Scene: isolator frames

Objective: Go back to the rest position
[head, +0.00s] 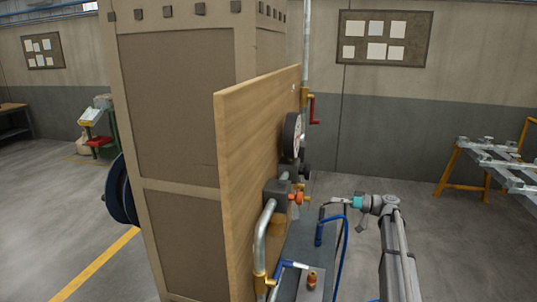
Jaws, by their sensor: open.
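My arm reaches in from the lower right, and its wrist is bent toward the left. My gripper (328,206) lies beyond the teal ring at the end of the arm and points left toward the wooden panel (245,170). It is small in this view, but its jaws are open. I see nothing held in it. It is to the right of a valve with an orange handle (296,198) on the panel, with a visible gap between them. A blue-handled tool (319,233) stands just below the gripper.
A round gauge (291,136) and a red crank (312,108) are on the panel side. A grey bench (303,245) carries a blue-handled lever (290,264) and a brass fitting (312,278). A metal frame on orange trestles (449,172) stands right. Floor between is clear.

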